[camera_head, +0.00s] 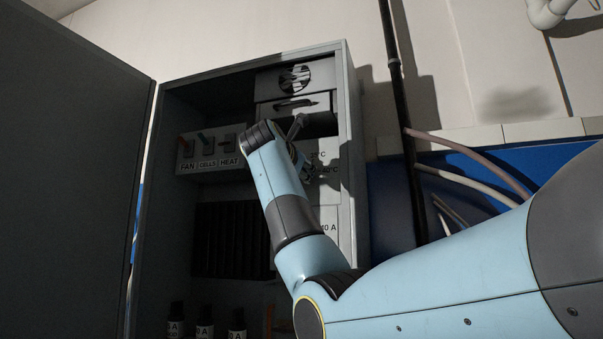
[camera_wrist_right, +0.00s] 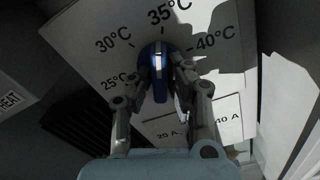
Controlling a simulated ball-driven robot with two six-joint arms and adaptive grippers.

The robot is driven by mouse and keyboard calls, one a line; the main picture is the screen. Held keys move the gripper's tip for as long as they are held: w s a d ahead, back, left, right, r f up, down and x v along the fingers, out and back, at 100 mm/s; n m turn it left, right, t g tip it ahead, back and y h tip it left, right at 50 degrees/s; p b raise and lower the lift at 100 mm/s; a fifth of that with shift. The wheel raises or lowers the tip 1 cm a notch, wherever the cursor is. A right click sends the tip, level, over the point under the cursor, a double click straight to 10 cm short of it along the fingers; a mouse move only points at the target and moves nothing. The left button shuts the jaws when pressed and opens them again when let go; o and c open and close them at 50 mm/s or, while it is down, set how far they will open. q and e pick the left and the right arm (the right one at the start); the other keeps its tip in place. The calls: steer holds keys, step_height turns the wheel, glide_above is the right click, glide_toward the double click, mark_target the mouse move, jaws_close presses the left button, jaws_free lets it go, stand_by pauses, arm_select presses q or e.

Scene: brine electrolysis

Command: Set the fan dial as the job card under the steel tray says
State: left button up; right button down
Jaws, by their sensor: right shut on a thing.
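The fan dial (camera_wrist_right: 156,68) is a blue knob with a pale stripe, on a white panel (camera_wrist_right: 95,62) marked 25°C, 30°C, 35°C and 40°C. Its stripe points up, close to the 35°C mark. My right gripper (camera_wrist_right: 159,80) is shut on the knob, one finger on each side. In the head view the right gripper (camera_head: 302,160) is inside the open cabinet, and my wrist hides the knob there. My left gripper is in neither view. The steel tray and the job card do not show.
The grey cabinet (camera_head: 349,130) has its door (camera_head: 70,170) open at the left. FAN, CELLS and HEAT switches (camera_head: 208,165) sit left of my wrist. Several dark labelled cylinders (camera_head: 205,325) stand at the bottom. A black pipe (camera_head: 400,120) runs outside at the right.

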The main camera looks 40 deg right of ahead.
steer(key=n, duration=0.5)
steer(key=shift+s, duration=0.15)
steer(key=n+p, duration=0.1)
steer(key=n, duration=0.4)
steer(key=shift+s+d+r, duration=0.1)
steer(key=shift+r, duration=0.05)
steer(key=shift+n, duration=0.3)
steer(key=c, duration=1.3)
jaws_free()
steer(key=v, duration=1.2)
